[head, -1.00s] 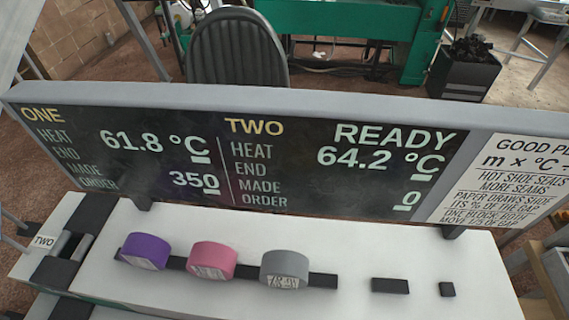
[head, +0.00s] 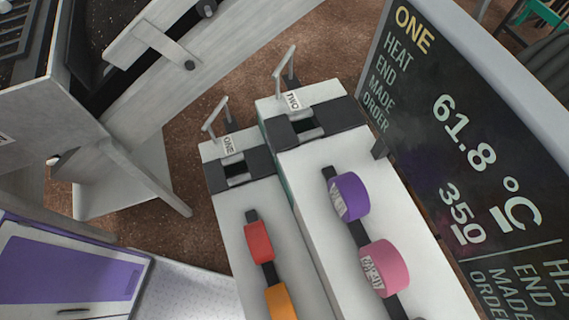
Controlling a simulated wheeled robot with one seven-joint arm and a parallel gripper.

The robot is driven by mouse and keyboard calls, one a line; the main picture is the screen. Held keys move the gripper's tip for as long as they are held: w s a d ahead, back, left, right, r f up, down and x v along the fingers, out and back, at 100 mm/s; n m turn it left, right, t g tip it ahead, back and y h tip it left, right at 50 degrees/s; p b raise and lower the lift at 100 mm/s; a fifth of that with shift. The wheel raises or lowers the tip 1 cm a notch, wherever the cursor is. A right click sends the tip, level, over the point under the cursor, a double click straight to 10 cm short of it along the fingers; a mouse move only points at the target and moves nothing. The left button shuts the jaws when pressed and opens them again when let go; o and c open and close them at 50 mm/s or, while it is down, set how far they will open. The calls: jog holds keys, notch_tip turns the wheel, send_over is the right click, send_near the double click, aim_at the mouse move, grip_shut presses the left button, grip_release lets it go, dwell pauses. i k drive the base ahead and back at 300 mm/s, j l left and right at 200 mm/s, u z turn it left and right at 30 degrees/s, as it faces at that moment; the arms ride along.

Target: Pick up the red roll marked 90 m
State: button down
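A red roll (head: 258,241) sits on a dark strip on the lower white bench top, in the middle of the head view. No marking is readable on it from here. An orange roll (head: 281,303) sits just below it on the same strip, cut by the frame edge. A purple roll (head: 350,196) and a pink roll (head: 384,268) sit on the higher bench to the right, each with a white label too small to read. My gripper is not in view.
Black blocks with handles, labelled ONE (head: 236,172) and TWO (head: 302,124), stand at the far ends of the two benches. A dark display board (head: 470,150) rises at the right. A purple-and-white panel (head: 70,270) lies at lower left. Brown floor shows between.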

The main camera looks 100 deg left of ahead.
aim_at(260, 245)
jog(key=k+l+u, duration=0.1)
jog(key=k+u, duration=0.15)
jog(key=u, duration=0.15)
jog(key=k+u, duration=0.35)
jog(key=k+j+u, duration=0.1)
jog(key=u, duration=0.3)
jog(key=k+j, duration=0.15)
jog(key=k, duration=0.3)
